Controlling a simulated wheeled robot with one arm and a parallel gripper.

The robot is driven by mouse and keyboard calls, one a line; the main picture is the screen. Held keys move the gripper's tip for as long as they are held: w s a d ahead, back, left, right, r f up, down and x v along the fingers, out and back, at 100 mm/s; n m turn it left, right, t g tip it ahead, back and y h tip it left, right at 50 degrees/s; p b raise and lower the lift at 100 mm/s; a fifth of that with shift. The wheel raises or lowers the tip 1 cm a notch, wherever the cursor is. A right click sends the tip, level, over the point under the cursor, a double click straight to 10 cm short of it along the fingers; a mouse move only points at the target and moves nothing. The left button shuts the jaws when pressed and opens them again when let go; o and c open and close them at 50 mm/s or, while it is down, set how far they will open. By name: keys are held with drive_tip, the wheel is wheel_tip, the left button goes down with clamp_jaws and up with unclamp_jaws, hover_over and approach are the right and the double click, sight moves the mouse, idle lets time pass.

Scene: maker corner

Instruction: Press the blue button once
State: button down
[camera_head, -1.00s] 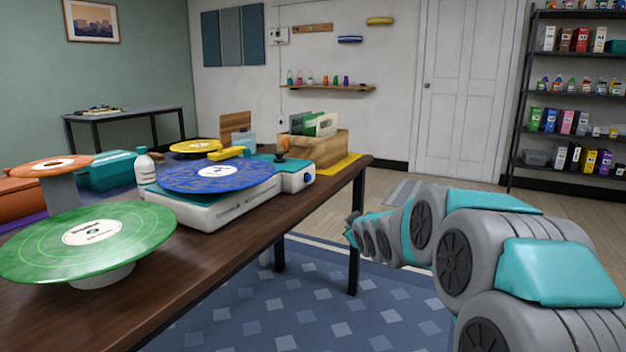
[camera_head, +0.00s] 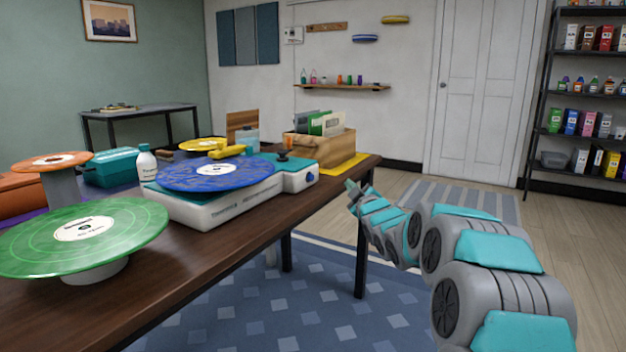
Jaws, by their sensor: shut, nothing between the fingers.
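A small round blue button (camera_head: 312,177) sits on the right end face of the white and teal turntable (camera_head: 215,211). A blue record (camera_head: 215,174) lies on top of the turntable. My gripper (camera_head: 352,188) is small in the picture, just to the right of the turntable and near the table's right edge. It is shut and empty. A gap shows between the gripper and the button in the picture. How far apart they are in depth, I cannot tell.
The dark wooden table (camera_head: 130,305) also bears a green record (camera_head: 83,235) on a stand, an orange record (camera_head: 52,162), a white bottle (camera_head: 147,163) and a wooden record crate (camera_head: 330,150). The floor right of the table is open.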

sight(321, 193)
drive_tip(key=shift+w+a+b, duration=0.4)
drive_tip(key=shift+w+a, duration=0.45)
drive_tip(key=shift+a, duration=0.35)
drive_tip(key=shift+w+a+b, duration=0.45)
drive_tip(key=shift+w+a, duration=0.4)
drive_tip(key=shift+a, duration=0.3)
drive_tip(key=shift+w+a+b, duration=0.4)
drive_tip(key=shift+w+a, duration=0.45)
drive_tip(key=shift+a, duration=0.35)
drive_tip(key=shift+w+a, duration=0.1)
drive_tip(key=shift+a, duration=0.05)
drive_tip(key=shift+w+a, duration=0.15)
drive_tip(key=shift+w+a+b, duration=0.3)
drive_tip(key=shift+a+b, duration=0.2)
drive_tip(key=shift+b, duration=0.05)
drive_tip(key=shift+d, duration=0.1)
idle(0.5)
drive_tip(key=shift+s+d, duration=0.55)
drive_tip(key=shift+d, duration=0.15)
drive_tip(key=shift+p, duration=0.3)
